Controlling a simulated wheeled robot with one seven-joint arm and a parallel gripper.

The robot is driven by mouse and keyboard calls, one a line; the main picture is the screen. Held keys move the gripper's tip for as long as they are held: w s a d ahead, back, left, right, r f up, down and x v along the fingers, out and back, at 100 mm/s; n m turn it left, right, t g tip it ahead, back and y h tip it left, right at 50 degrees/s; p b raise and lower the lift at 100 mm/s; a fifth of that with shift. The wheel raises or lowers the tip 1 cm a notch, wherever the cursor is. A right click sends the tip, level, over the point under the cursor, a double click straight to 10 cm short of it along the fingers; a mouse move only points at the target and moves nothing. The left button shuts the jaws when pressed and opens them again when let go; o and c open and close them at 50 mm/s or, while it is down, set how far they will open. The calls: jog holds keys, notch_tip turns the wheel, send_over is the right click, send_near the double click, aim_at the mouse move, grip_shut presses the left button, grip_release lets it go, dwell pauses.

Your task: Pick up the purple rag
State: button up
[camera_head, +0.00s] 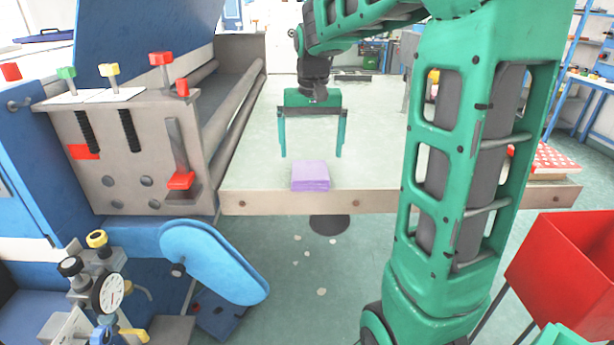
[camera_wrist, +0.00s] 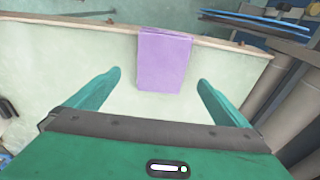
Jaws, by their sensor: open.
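The purple rag (camera_head: 310,175) is a folded, flat stack lying on the pale table top near its front edge. In the wrist view, the rag (camera_wrist: 164,60) lies beyond the fingertips, roughly between their lines and by the table edge. My gripper (camera_head: 312,156) is open and empty, pointing down above the table, a little behind the rag in the head view. Its two green fingers (camera_wrist: 160,77) are spread wider than the rag and appear apart from it.
The pale table (camera_head: 250,160) is mostly clear around the rag. A grey machine with rollers and coloured levers (camera_head: 130,150) stands along its left side. A red dotted item (camera_head: 550,160) lies at the table's right, and a red bin (camera_head: 565,265) stands at the lower right.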

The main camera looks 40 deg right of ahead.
aim_at(310, 170)
jog(key=shift+w+f, duration=0.2)
jog(key=shift+f, duration=2.6)
jog(key=c, duration=1.2)
jog(key=shift+r, duration=0.15)
